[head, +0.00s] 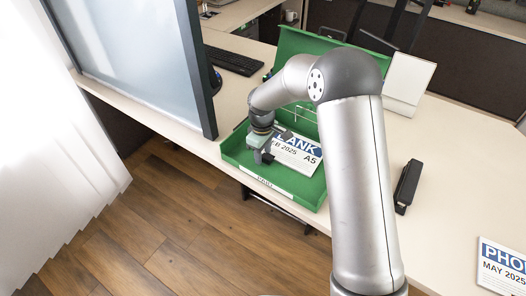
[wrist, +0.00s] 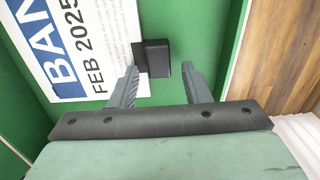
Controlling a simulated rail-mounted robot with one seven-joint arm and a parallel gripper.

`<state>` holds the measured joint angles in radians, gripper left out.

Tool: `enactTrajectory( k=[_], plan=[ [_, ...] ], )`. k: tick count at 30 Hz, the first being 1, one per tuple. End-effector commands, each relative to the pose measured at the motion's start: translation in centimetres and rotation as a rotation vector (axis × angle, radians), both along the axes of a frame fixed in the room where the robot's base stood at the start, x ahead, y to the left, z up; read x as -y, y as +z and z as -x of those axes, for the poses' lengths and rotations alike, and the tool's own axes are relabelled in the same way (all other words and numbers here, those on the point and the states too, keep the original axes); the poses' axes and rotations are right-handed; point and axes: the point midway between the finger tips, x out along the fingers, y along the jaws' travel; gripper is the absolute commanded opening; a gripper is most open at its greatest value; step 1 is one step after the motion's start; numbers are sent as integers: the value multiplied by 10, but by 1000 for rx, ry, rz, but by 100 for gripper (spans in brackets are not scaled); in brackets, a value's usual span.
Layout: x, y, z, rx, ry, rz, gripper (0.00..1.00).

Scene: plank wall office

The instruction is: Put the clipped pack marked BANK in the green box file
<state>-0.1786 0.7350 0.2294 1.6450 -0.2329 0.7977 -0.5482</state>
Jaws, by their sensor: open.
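The BANK pack (head: 300,152) is a white sheet stack with a blue band, and it lies inside the open green box file (head: 234,156). Its print shows "FEB 2025" in the wrist view (wrist: 88,50), with a black clip (wrist: 157,58) at its edge. The green floor and wall of the box show around it. My gripper (head: 262,157) is over the left part of the box, beside the pack. Its two fingers are apart in the wrist view (wrist: 160,68), with the clip just beyond and between their tips. I cannot tell whether a finger touches the clip.
A pack marked PHONE (head: 503,268) lies at the desk's right. A black stapler-like object (head: 408,185) and a white upright panel (head: 408,84) stand nearer the box. A frosted partition (head: 140,60) rises at left, with a keyboard (head: 234,61) behind it. The box sits by the desk's front edge.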

Motion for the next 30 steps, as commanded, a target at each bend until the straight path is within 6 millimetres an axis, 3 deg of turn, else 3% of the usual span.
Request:
enactTrajectory(
  k=[5, 19, 30],
  plan=[
    [0, 15, -1, 4, 0, -1, 43],
    [-2, 107, -1, 4, -1, 0, 43],
    [1, 126, 2, 1, -10, 2, 43]
  ],
)
